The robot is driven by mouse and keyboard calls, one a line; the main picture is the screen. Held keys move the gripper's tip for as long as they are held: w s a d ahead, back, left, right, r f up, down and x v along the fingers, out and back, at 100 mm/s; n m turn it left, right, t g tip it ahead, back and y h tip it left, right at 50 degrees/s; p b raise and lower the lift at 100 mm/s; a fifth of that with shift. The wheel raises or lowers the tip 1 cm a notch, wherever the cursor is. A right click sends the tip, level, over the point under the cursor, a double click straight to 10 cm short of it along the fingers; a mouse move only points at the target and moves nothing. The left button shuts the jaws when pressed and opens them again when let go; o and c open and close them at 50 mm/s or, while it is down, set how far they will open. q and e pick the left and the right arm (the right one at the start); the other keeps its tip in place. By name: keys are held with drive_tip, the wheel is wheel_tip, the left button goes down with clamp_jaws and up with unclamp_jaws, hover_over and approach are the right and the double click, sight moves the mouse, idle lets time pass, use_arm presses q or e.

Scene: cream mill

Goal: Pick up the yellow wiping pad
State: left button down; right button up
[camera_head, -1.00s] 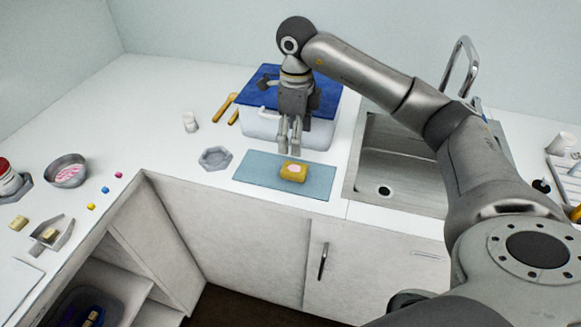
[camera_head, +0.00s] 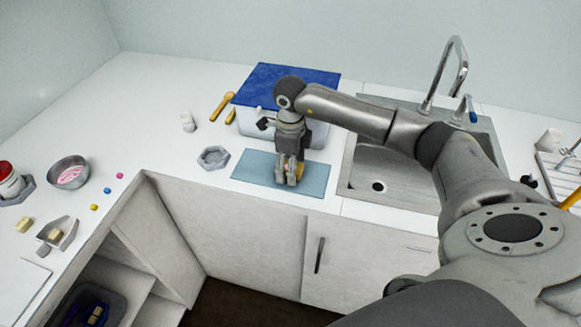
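The yellow wiping pad (camera_head: 280,178) lies on the light blue mat (camera_head: 254,170) beside the sink. It is now mostly hidden behind my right gripper (camera_head: 289,182). My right gripper points down over the mat with its fingers at the pad's height, around or against it. I cannot tell whether the fingers are closed on the pad. My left gripper is not in view.
A white bin with a blue lid (camera_head: 284,84) stands behind the mat, and the sink (camera_head: 403,150) with its faucet is to the right. A grey hexagonal dish (camera_head: 213,158) is left of the mat. A metal bowl (camera_head: 68,173) and small items lie further left.

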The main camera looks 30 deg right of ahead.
drive_tip(key=c, duration=0.8)
drive_tip(key=shift+c, duration=0.2)
drive_tip(key=shift+r, duration=0.2)
